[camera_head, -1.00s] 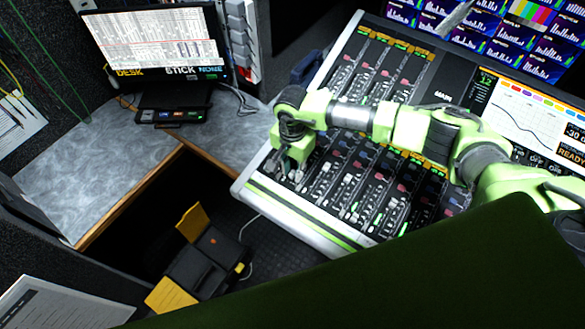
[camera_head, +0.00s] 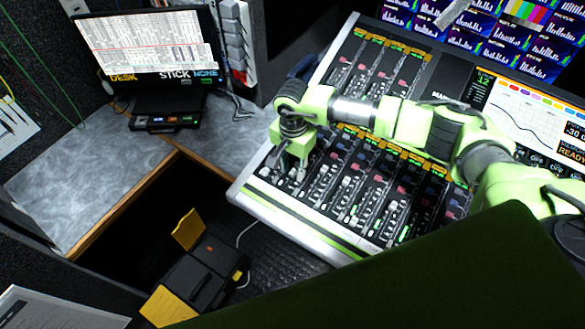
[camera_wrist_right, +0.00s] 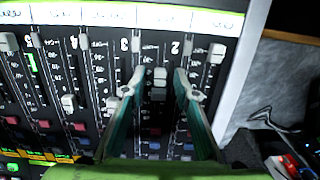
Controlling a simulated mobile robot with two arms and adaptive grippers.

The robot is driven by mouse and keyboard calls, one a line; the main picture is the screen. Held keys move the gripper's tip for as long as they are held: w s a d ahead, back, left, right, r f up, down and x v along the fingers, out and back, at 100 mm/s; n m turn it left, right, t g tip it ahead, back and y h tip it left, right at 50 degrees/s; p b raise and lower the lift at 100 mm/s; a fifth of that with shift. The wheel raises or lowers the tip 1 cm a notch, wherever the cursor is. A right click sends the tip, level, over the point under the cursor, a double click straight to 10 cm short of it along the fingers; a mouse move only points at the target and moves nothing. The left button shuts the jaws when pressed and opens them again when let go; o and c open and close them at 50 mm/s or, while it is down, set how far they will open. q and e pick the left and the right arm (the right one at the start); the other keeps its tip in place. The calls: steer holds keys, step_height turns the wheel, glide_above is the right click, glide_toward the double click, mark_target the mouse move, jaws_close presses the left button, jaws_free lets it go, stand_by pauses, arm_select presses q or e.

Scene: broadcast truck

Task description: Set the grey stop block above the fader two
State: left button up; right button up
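The mixing console (camera_head: 300,220) has rows of light fader caps. My right gripper (camera_head: 288,172) points down over its near left part. In the right wrist view my right gripper (camera_wrist_right: 160,82) is open, with its two fingers apart over the strip marked 2. A small light grey piece (camera_wrist_right: 160,75) sits between the fingers, with dark space beside it. A darker piece (camera_wrist_right: 158,94) is just below it. I cannot tell which of these is the grey stop block and which is the cap of fader two. My left gripper is not in view.
Other fader caps stand close on both sides, such as one (camera_wrist_right: 217,52) on the right and one (camera_wrist_right: 68,102) on the left. A monitor (camera_head: 150,45) stands on the grey desk (camera_head: 90,190). A black and yellow case (camera_head: 200,270) lies below the console.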

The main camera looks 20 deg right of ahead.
mark_target(293, 172)
steer(key=shift+r, duration=0.1)
step_height(293, 172, up, 12)
stand_by(0.6)
steer(key=shift+s+f, duration=0.1)
steer(key=shift+f, duration=0.1)
stand_by(0.3)
